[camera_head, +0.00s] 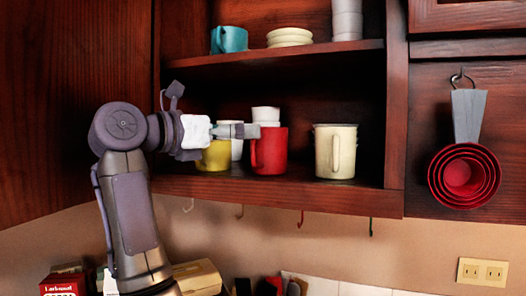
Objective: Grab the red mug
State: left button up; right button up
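The red mug (271,152) stands upright on the lower shelf of the open cupboard, its handle facing left. My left gripper (248,131) reaches in from the left, level with the mug's upper part. Its fingertips overlap the mug's left rim and handle in the picture. I cannot tell whether they touch the mug or are only in front of it. The fingers are seen edge-on, so their opening is unclear. My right gripper is out of view.
A yellow mug (215,155) and white cups (265,114) stand close to the red mug. A cream mug (335,151) is to its right. The upper shelf (290,54) holds a teal mug (229,39). Red measuring cups (464,178) hang on the right.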

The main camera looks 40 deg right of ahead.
aim_at(262, 133)
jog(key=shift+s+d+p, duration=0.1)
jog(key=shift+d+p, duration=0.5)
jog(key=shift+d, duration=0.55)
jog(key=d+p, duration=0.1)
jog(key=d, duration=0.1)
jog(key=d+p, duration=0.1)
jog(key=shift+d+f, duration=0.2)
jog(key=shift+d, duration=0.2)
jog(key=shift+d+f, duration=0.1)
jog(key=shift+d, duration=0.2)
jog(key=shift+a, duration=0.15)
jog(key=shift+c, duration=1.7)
pick_arm(q)
notch_tip(262, 133, up, 4)
jog(key=shift+d+f, duration=0.1)
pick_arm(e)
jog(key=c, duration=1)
